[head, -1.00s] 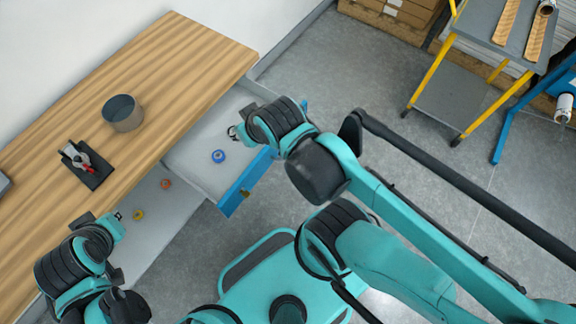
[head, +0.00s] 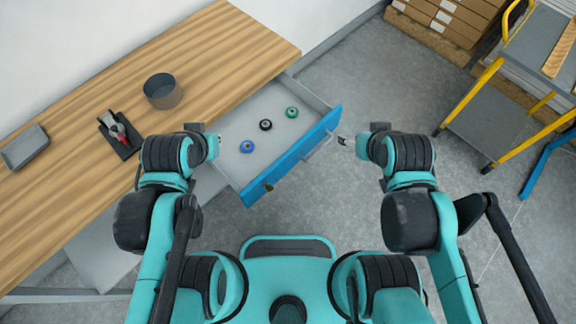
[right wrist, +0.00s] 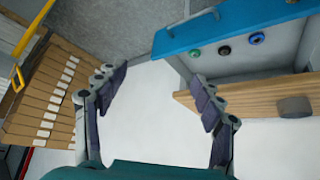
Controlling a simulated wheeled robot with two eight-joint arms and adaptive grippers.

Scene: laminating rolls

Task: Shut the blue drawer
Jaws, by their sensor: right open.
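The blue drawer (head: 292,152) stands pulled out from under the wooden worktop, its blue front facing the open floor. Its grey inside holds a blue roll (head: 246,146), a black roll (head: 266,125) and a green roll (head: 291,112). My right gripper (head: 343,141) is open and empty, off the outer side of the drawer front, close to its pale handle (head: 318,146). In the right wrist view my open fingers (right wrist: 158,88) have nothing between them, with the blue front (right wrist: 228,34) above. My left gripper (head: 216,143) is by the drawer's left side; its finger opening is unclear.
On the worktop (head: 235,45) are a round grey container (head: 162,91), a dark tray with a red-handled tool (head: 120,133) and a grey tray (head: 24,147). A yellow-framed cart (head: 460,105) and stacked boxes (head: 447,22) stand right. Floor between drawer and cart is clear.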

